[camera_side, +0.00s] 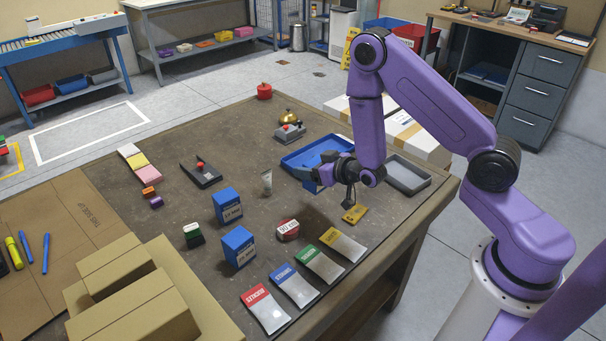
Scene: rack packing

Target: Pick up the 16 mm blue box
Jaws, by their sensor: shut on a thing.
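My gripper (328,180) is above the table, in front of the blue tray. It is shut on a small blue box (325,174), held clear of the table top; its label cannot be read and the jaws partly hide it. Two other blue boxes with white labels stand upright on the table: one left of centre (227,205) and one nearer the front (238,247). Their printed sizes are too small to read surely. My gripper is to the right of both and apart from them.
Colored packets (318,265) lie in a row along the front right edge. A red-and-white round tin (287,230) and a yellow tag (355,213) lie below my gripper. A blue tray (290,163) and a grey tray (420,181) are behind. Cardboard boxes (150,310) fill the front left.

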